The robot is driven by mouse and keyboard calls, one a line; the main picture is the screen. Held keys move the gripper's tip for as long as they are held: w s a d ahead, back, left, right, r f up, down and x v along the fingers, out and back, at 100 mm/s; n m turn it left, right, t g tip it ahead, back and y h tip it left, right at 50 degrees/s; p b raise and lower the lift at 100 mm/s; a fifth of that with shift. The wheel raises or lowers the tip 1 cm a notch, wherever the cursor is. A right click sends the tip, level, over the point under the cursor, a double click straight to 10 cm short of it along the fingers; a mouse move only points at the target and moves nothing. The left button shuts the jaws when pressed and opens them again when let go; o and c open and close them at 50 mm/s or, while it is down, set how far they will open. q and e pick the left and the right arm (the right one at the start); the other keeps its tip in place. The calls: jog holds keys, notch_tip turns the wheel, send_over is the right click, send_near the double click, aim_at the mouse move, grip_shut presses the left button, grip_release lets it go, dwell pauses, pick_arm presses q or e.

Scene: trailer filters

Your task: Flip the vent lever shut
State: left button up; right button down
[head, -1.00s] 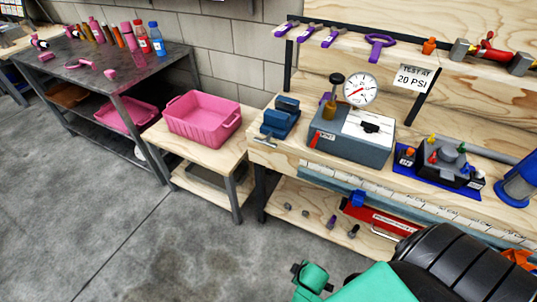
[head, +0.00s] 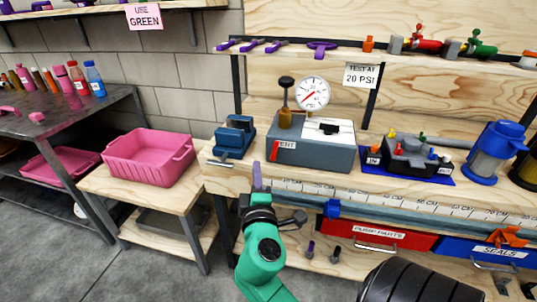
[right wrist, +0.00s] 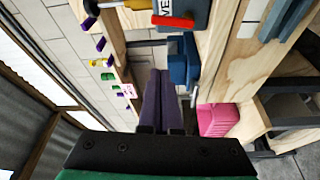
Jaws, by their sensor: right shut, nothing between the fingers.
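The vent lever (head: 273,151) is a small red bar on the left part of the grey test box's (head: 312,157) front face, beside a white label reading "ENT" where it is partly covered. It stands nearly upright, slightly tilted. In the right wrist view the red lever (right wrist: 173,21) lies at the top beside the VENT label. My right gripper (head: 257,170) has purple fingers, shut and empty, pointing up just left of and below the lever in the head view. In the right wrist view the shut fingers (right wrist: 160,75) point toward the blue vise, apart from the lever. My left gripper is out of view.
A blue vise (head: 234,138) stands left of the box on the wooden bench. A pressure gauge (head: 312,94) and a brass fitting top the box. A blue mat (head: 445,178) with a valve block lies right. A pink bin (head: 150,158) sits on the low table at left.

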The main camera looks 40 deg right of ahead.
aim_at(275, 151)
jog(key=w+d+p, duration=0.1)
jog(key=d, duration=0.1)
jog(key=w+d, duration=0.2)
jog(key=d, duration=0.1)
jog(key=w+d+p, duration=0.1)
jog(key=d, duration=0.2)
jog(key=shift+w+p, duration=0.35)
jog(key=shift+f, duration=0.1)
jog(key=shift+w, duration=0.1)
jog(key=shift+d, duration=0.1)
